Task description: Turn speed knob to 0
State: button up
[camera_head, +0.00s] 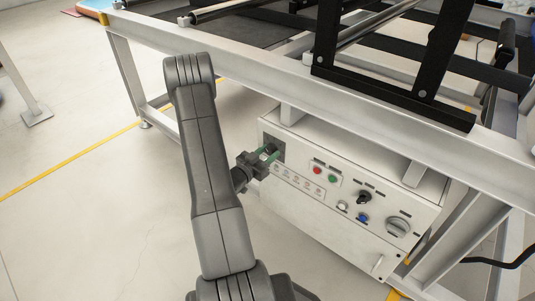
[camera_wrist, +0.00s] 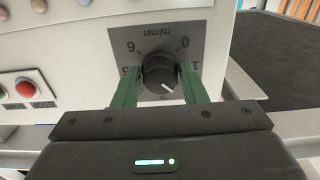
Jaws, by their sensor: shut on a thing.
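The speed knob (camera_wrist: 158,70) is a round black knob with a white pointer line, on a grey dial plate (camera_wrist: 150,42) that appears upside down in the wrist view. The dial's 0 is at the upper right, 1 at the right, 5 and 6 at the left. The pointer slants to the lower right, away from the 0. My gripper (camera_head: 268,155) is at the left end of the control box front, with its green fingers closed on both sides of the knob. In the head view the fingers largely hide the knob. The lower dial numbers are hidden.
The white control box (camera_head: 300,218) hangs under a light metal frame (camera_head: 250,68). Red (camera_head: 318,170) and green (camera_head: 333,179) buttons, a black selector (camera_head: 364,197) and a large grey switch (camera_head: 397,227) lie right of the dial. The floor at left is open.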

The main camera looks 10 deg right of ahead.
jog(key=n+p, duration=0.1)
jog(key=n, duration=0.3)
jog(key=shift+n, duration=0.4)
jog(key=n+p, duration=0.2)
jog(key=n, duration=0.2)
jog(key=shift+r+n, duration=0.1)
jog(key=shift+n, duration=0.2)
jog(key=n+p, duration=0.1)
jog(key=n, duration=0.3)
jog(key=shift+s+n+p, duration=0.1)
jog(key=shift+n+p, duration=0.85)
jog(key=shift+n, duration=1.25)
jog(key=o, duration=1)
jog(key=shift+c, duration=0.2)
